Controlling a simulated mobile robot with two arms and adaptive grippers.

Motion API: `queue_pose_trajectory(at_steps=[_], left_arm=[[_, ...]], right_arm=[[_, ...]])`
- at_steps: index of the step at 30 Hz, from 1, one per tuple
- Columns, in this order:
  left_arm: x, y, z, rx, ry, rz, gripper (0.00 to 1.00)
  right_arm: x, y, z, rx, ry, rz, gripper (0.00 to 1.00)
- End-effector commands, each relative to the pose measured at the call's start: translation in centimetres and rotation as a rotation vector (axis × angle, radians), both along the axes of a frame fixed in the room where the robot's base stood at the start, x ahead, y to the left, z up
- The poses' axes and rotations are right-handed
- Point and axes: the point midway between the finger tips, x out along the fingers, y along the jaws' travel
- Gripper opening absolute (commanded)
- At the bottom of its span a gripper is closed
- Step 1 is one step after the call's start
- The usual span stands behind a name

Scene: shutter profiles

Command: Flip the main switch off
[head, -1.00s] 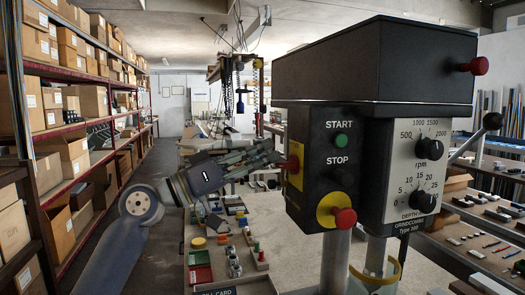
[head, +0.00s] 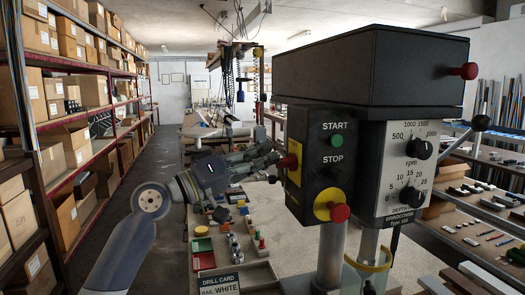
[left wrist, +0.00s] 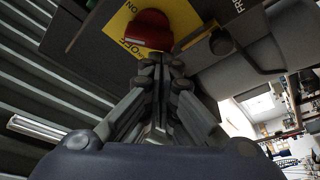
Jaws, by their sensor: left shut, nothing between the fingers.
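The main switch is a red knob (head: 288,161) on a yellow plate (head: 295,165) on the left side of the drill press's dark control box (head: 318,165). In the left wrist view the red knob (left wrist: 148,28) sits at the top centre, with OFF and ON printed on the yellow plate (left wrist: 185,18). My left gripper (head: 275,166) is shut and empty, with its tips close beside the knob. In the left wrist view its fingertips (left wrist: 162,62) lie just below the knob; I cannot tell whether they touch it. My right gripper is not in view.
A START button (head: 336,141) and a red stop button (head: 339,212) sit on the front panel. A dial panel (head: 408,170) stands to the right. Small parts, trays and a drill card (head: 219,284) lie on the bench below. Shelves (head: 75,130) with boxes line the left.

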Motion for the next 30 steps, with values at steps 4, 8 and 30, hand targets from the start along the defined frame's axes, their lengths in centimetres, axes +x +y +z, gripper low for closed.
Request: queue_pose_trajectory(at_steps=[4, 8, 30], left_arm=[[0.2, -0.1, -0.2, -0.019, 0.065, -0.002, 0.00], [0.3, 0.0, -0.4, -0.034, 0.117, -0.001, 0.00], [0.4, 0.0, -1.2, -0.052, 0.171, -0.001, 0.00]], right_arm=[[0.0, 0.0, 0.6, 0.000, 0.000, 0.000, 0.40], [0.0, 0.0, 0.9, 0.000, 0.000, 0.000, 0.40], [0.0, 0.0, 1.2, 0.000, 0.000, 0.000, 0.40]])
